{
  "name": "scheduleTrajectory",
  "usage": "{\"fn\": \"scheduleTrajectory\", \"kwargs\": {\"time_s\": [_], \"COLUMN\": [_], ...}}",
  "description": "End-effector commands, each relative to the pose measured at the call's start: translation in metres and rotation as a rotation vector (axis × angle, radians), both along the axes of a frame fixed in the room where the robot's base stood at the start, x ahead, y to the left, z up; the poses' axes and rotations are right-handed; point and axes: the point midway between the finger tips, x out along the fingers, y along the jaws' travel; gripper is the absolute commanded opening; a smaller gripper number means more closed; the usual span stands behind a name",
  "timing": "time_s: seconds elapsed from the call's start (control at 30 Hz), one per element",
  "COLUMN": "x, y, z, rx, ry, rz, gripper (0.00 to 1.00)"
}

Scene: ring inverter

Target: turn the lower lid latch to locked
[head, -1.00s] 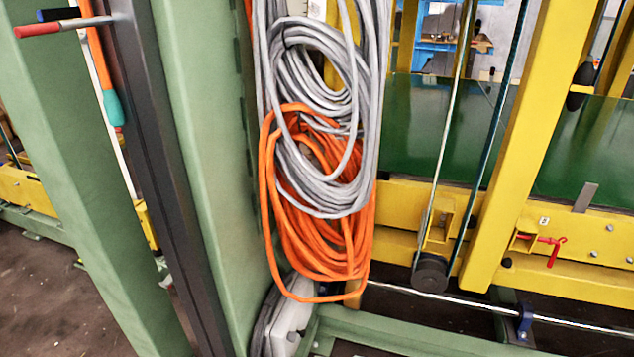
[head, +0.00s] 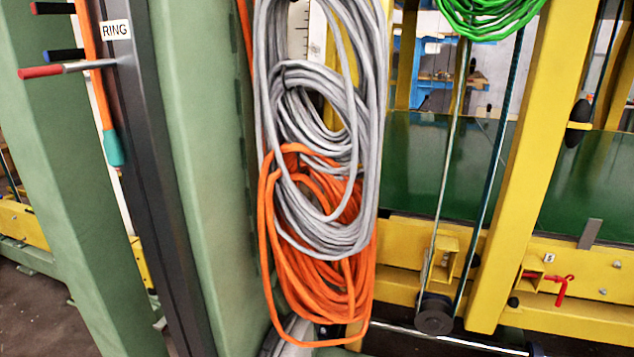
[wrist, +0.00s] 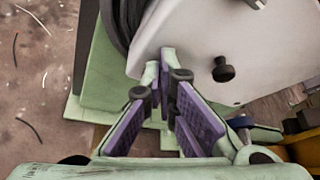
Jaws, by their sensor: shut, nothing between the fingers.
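A pale grey-white lid (wrist: 195,45) fills the upper middle of the wrist view, with a black rounded edge on its left. A black knob-like latch (wrist: 223,70) stands out from its face. I cannot tell from these frames whether it is the lower latch, or how it is turned. My gripper (wrist: 166,82) has purple-padded fingers and is shut and empty. The head view does not show my gripper.
Grey cable coils (head: 325,120) and orange ones (head: 320,285) hang beside a green column (head: 195,150). A yellow frame (head: 515,170) with a red lever (head: 563,285) stands at right. In the wrist view, bare brown floor (wrist: 40,80) lies at left.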

Motion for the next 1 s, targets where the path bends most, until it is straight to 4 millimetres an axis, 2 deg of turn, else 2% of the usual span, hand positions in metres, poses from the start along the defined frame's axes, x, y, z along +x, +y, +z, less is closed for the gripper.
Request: {"fn": "scheduleTrajectory", "kwargs": {"time_s": [1.0], "x": [-0.0001], "y": [-0.0004], "z": [-0.0067], "rx": [-0.001], "ry": [0.002], "rz": [-0.002], "gripper": [0.0]}}
